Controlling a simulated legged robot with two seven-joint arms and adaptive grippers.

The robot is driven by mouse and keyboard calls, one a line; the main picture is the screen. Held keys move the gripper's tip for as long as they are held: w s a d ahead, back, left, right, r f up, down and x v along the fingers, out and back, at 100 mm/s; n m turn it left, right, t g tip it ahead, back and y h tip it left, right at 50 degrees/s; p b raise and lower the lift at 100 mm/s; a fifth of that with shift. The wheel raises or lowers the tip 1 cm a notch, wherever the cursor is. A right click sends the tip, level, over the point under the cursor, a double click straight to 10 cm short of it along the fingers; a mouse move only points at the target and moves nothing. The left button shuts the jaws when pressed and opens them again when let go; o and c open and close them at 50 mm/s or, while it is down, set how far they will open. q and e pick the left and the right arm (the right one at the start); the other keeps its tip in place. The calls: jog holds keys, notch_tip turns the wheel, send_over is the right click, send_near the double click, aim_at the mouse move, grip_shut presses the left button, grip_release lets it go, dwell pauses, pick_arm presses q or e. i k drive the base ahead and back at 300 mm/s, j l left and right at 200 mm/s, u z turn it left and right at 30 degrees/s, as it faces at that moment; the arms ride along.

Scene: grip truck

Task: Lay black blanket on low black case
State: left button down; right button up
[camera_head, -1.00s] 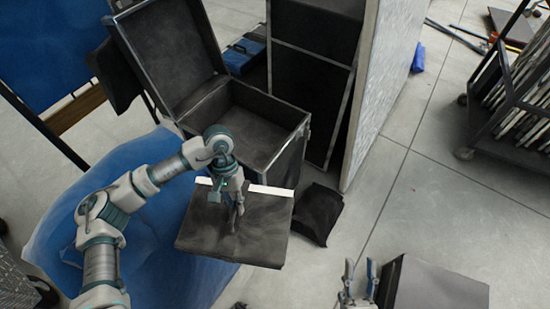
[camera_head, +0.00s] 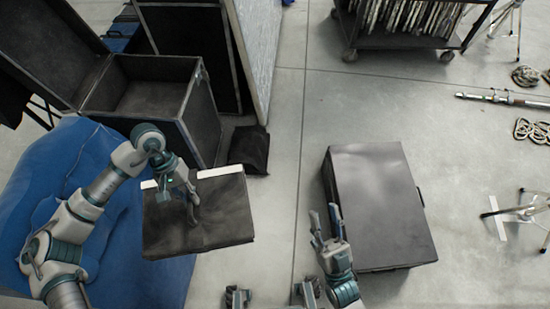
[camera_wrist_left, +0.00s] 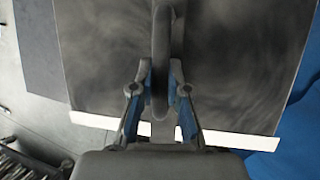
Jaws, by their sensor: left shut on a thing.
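The black blanket (camera_head: 222,212) is a folded, flat, dark square with a white strip along its far edge, seen in the head view. My left gripper (camera_head: 193,205) is shut on a raised dark loop or fold at its middle; this grip also shows in the left wrist view (camera_wrist_left: 161,85). The blanket hangs roughly level; its height above the floor is hard to tell. The low black case (camera_head: 375,200) lies on the floor to the right, its flat top bare. My right gripper (camera_head: 325,215) is empty with fingers apart, at the case's left edge.
An open black trunk (camera_head: 150,95) stands behind the blanket, with a dark bag (camera_head: 250,148) on the floor beside it. Blue cloth (camera_head: 105,200) lies at left. A loaded cart (camera_head: 400,40) stands at the back. Grey floor between blanket and case is clear.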

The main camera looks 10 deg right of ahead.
aim_at(377, 187)
jog(key=z, duration=1.75)
jog(key=i+j+z, duration=0.1)
jog(key=z, duration=0.35)
jog(key=j+z, duration=0.4)
jog(key=i+j+z, duration=0.1)
jog(key=j+z, duration=0.15)
jog(key=z, duration=0.2)
jog(key=j, duration=1.5)
